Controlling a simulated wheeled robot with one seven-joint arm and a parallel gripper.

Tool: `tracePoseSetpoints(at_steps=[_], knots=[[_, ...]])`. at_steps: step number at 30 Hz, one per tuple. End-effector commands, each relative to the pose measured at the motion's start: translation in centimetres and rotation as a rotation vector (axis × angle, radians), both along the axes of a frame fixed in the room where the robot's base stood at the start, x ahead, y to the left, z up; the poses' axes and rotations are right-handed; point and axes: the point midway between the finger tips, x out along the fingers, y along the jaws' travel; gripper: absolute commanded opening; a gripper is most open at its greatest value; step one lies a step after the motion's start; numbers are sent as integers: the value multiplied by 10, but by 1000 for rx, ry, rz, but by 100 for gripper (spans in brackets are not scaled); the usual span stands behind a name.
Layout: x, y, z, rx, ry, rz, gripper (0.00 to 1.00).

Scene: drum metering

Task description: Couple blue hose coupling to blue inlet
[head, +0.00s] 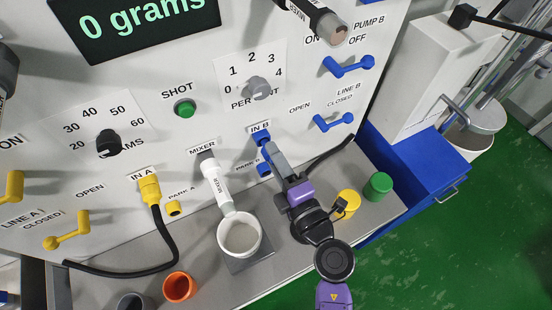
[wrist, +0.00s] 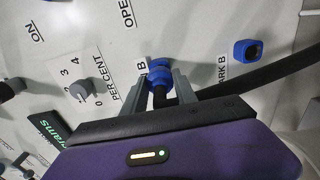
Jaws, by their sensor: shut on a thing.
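My gripper (head: 270,149) is at the panel just below the IN B label. In the wrist view its two fingers (wrist: 160,97) are shut on the blue hose coupling (wrist: 159,78), with the black hose (wrist: 275,73) leading off to the right. The coupling is in line with the blue inlet (head: 261,137) and appears to meet it; whether it is fully seated I cannot tell. The blue PARK B holder (head: 264,169) is below the inlet and looks empty in the wrist view (wrist: 247,50).
A white cup (head: 240,250) stands under the mixer spout (head: 217,185), left of my arm. Yellow (head: 346,203) and green (head: 378,186) cups stand on the right of the shelf. The blue LINE B lever (head: 333,122) is up and right of the inlet. A yellow coupling (head: 149,188) sits at IN A.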

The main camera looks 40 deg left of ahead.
Motion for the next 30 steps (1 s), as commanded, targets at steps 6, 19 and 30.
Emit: tracePoseSetpoints(at_steps=[6, 19, 30], knots=[[2, 5, 0, 0, 0, 0, 0], [6, 14, 0, 1, 0, 0, 0], [7, 18, 0, 0, 0, 0, 59]])
